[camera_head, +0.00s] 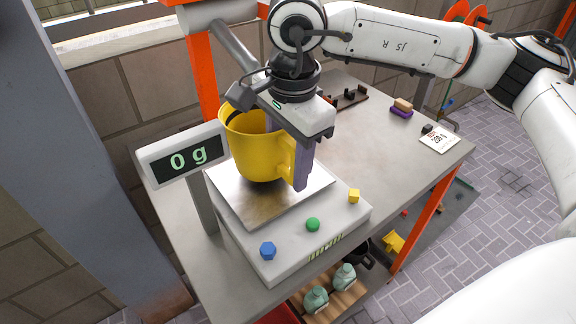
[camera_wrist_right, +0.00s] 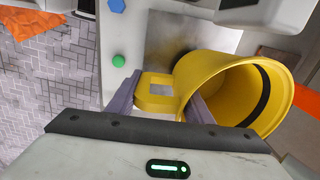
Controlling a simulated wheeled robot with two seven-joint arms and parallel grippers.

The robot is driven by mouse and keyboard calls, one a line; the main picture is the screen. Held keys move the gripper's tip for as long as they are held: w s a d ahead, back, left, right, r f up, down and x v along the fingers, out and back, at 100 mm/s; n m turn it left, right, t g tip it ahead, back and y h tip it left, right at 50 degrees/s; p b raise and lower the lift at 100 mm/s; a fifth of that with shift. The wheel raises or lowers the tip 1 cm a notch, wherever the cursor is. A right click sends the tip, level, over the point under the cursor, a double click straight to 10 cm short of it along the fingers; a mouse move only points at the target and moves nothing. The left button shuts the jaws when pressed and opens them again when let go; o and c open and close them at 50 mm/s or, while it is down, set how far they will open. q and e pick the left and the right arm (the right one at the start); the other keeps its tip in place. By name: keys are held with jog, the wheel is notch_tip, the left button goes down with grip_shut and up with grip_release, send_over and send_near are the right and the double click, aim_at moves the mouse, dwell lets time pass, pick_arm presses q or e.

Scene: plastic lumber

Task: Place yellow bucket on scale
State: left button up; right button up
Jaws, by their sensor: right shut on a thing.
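The yellow bucket (camera_head: 258,150) is upright over the metal plate of the scale (camera_head: 268,215) in the head view. I cannot tell whether its bottom touches the plate. The scale display (camera_head: 186,158) reads 0 g. My right gripper (camera_head: 301,165) is shut on the bucket's handle, on the bucket's right side. In the right wrist view the bucket (camera_wrist_right: 232,88) shows its open mouth, and my right gripper's fingers (camera_wrist_right: 160,105) stand on both sides of the handle. The bucket's far underside is hidden. My left gripper does not show.
The scale stands on a grey table (camera_head: 375,150). Blue, green and yellow knobs sit on its front. A purple and tan block (camera_head: 402,108) and a card reading 200 g (camera_head: 439,138) lie at the right. Bottles (camera_head: 345,276) stand on a lower shelf. The table's right-hand middle is clear.

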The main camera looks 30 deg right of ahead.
jog(key=shift+f, duration=0.9)
jog(key=shift+f, duration=0.2)
jog(key=o, duration=1.3)
jog(key=shift+r, duration=0.1)
jog(key=r, duration=0.8)
jog(key=s+r, duration=0.1)
jog(key=r, duration=0.3)
jog(key=shift+r, duration=0.1)
